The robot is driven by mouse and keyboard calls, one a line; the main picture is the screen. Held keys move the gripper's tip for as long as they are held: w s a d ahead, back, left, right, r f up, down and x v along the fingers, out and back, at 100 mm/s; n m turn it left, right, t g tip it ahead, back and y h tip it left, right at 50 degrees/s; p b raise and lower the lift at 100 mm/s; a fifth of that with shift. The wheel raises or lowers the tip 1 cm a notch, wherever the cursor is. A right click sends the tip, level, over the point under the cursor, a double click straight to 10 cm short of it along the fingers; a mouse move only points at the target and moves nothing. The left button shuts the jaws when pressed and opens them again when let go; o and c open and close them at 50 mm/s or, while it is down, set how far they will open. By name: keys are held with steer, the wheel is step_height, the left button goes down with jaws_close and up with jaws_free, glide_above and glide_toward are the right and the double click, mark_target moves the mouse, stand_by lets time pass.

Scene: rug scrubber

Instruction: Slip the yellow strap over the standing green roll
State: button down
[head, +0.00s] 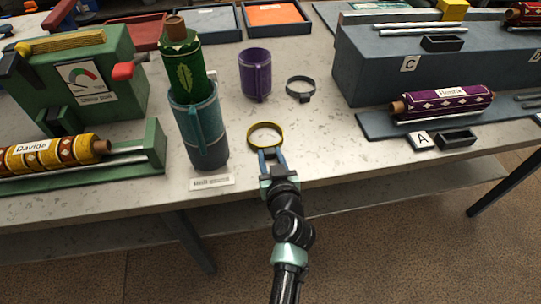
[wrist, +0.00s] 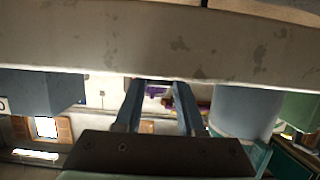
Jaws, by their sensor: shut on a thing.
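The green roll (head: 183,68), with a pale leaf pattern and a brown core end, stands upright, its lower part inside a blue-teal mug-like holder (head: 208,138). The yellow strap (head: 265,135) is a ring held at the tips of my gripper (head: 268,154), to the right of the holder and apart from the roll. The ring's opening shows from above, and it sits lower than the roll's top. In the wrist view both fingers of my gripper (wrist: 158,95) show, but I cannot make out the strap there. The holder (wrist: 245,112) shows at right in that view.
A purple mug (head: 255,75) and a dark ring strap (head: 300,88) stand behind the yellow strap. A green machine (head: 85,85) and a green tray with an orange roll (head: 60,152) are at left. A grey block (head: 400,65) and purple roll (head: 445,103) are at right.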

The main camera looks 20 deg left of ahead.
steer(key=shift+r+p, duration=1.9)
steer(key=shift+r, duration=0.6)
